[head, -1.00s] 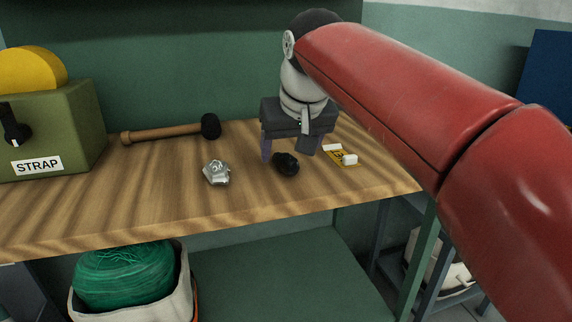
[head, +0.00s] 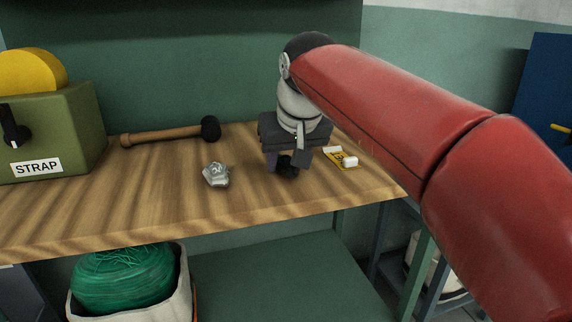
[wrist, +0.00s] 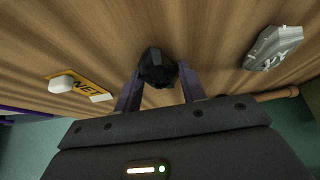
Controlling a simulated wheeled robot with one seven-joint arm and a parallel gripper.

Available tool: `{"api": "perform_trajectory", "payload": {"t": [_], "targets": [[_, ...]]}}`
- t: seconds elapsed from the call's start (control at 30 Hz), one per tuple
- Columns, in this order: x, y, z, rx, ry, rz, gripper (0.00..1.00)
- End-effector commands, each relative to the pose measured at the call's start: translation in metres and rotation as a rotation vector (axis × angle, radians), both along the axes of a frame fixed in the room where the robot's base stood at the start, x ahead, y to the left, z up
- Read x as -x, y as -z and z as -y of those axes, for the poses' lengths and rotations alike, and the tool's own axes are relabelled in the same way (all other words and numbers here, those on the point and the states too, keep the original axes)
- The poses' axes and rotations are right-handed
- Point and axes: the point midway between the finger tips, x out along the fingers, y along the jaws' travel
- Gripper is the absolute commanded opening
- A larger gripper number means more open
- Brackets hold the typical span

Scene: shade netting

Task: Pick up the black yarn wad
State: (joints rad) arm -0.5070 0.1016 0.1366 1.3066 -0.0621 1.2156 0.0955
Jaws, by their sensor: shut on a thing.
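The black yarn wad (head: 285,168) is a small dark lump at the front middle of the wooden bench top. In the wrist view the wad (wrist: 157,67) sits between the two finger ends. My gripper (head: 287,163) points down at the bench, with one finger on each side of the wad, shut on it. The gripper also shows in the wrist view (wrist: 157,90). The fingers hide part of the wad in the head view. I cannot tell whether the wad is clear of the wood.
A crumpled silver piece (head: 216,174) lies left of the wad. A yellow tag with a white piece (head: 343,158) lies close on the right. A mallet (head: 172,132) lies behind. A green STRAP box (head: 52,130) stands at the left. The bench front between them is clear.

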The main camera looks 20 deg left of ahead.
Motion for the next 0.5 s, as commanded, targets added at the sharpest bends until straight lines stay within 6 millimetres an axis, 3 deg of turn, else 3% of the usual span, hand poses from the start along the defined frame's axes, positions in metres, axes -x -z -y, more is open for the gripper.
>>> {"api": "perform_trajectory", "payload": {"t": [0.27,0.5], "targets": [[0.0,-0.002,0.0,-0.001,0.0,0.001,0.19],[0.0,-0.028,0.0,-0.001,0.0,0.002,0.19]]}}
